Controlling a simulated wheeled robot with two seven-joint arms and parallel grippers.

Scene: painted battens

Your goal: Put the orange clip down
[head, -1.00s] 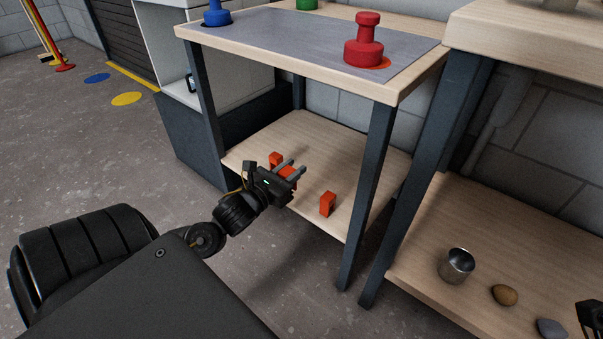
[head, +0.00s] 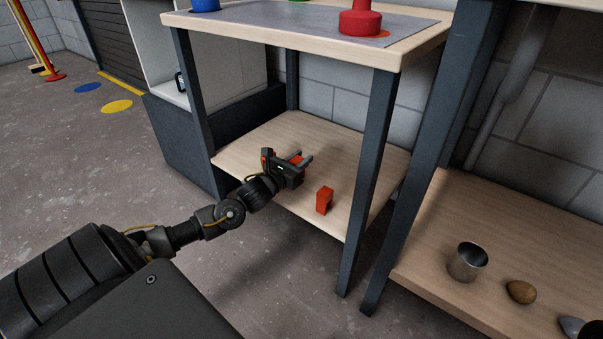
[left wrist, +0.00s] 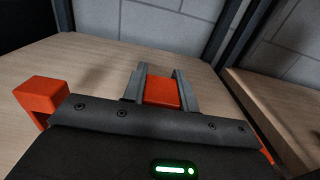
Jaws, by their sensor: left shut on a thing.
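My left gripper (head: 303,160) is over the lower wooden shelf (head: 250,145) of the left workbench, shut on an orange clip (head: 297,158). In the left wrist view the held clip (left wrist: 162,91) sits between the two grey fingers. Whether it touches the shelf I cannot tell. A second orange clip (head: 325,200) stands on the shelf to the right of the gripper. A third orange clip (head: 264,158) is mostly hidden behind the gripper; it shows at the left in the wrist view (left wrist: 42,90). A dark tip of my right gripper (head: 592,329) shows at the lower right corner.
Dark bench legs (head: 371,170) frame the shelf at the front. The upper board (head: 300,25) carries a red knobbed piece (head: 360,22). On the right bench's shelf stand a metal cup (head: 467,262) and a brown stone (head: 521,292). The shelf's back right is clear.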

